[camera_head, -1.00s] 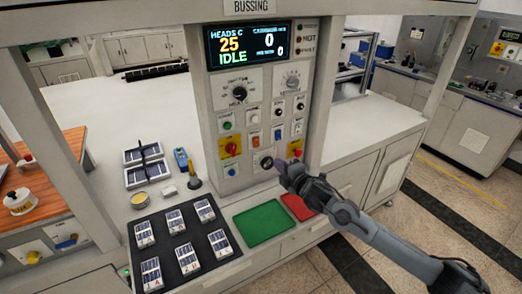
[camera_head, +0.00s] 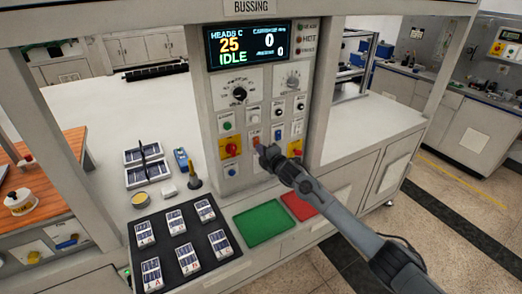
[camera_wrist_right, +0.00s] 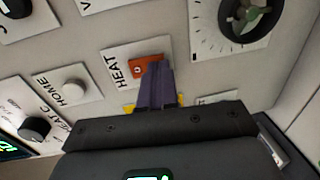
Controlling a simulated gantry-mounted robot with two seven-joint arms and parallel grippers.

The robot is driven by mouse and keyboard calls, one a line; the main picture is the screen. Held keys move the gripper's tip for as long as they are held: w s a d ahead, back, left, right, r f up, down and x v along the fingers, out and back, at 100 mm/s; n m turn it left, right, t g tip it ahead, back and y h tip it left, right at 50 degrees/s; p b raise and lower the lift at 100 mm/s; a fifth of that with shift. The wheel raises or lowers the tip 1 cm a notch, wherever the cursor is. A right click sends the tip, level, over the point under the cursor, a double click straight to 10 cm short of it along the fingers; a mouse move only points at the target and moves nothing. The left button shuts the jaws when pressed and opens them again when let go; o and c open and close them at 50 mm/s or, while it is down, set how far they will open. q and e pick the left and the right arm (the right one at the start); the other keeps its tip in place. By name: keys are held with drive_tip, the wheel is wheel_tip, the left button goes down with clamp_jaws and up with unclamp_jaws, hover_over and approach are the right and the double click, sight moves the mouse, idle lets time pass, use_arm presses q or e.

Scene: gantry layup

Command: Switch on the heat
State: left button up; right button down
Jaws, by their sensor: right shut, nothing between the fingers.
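The heat switch is an orange rocker on a white plate labelled HEAT (camera_wrist_right: 117,70). In the right wrist view the rocker (camera_wrist_right: 138,71) shows a small round mark, and its right part is covered by my fingers. In the head view the orange rocker (camera_head: 255,138) is on the panel, just above my fingertips. My right gripper (camera_head: 266,153) is shut and empty, its tips in front of the rocker; in the right wrist view its fingertips (camera_wrist_right: 156,66) overlap the rocker. I cannot tell whether they touch. The display (camera_head: 248,46) reads 25 and IDLE. My left gripper is out of view.
Other panel controls are close by: a HOME button (camera_wrist_right: 74,87), a large dial (camera_head: 239,94) and a red knob on a yellow plate (camera_head: 230,148). A black tray (camera_head: 163,262) with several cells, a green mat (camera_head: 263,222) and a red mat (camera_head: 299,206) lie below.

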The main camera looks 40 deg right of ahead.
drive_tip(key=shift+w, duration=0.15)
drive_tip(key=shift+f, duration=0.1)
drive_tip(key=shift+w+b, duration=0.15)
drive_tip(key=shift+b, duration=0.4)
drive_tip(key=s+a+f+p, duration=0.1)
drive_tip(key=s+a+f, duration=0.1)
drive_tip(key=s, duration=1.1)
drive_tip(key=shift+s+p, duration=0.35)
drive_tip(key=shift+s, duration=0.05)
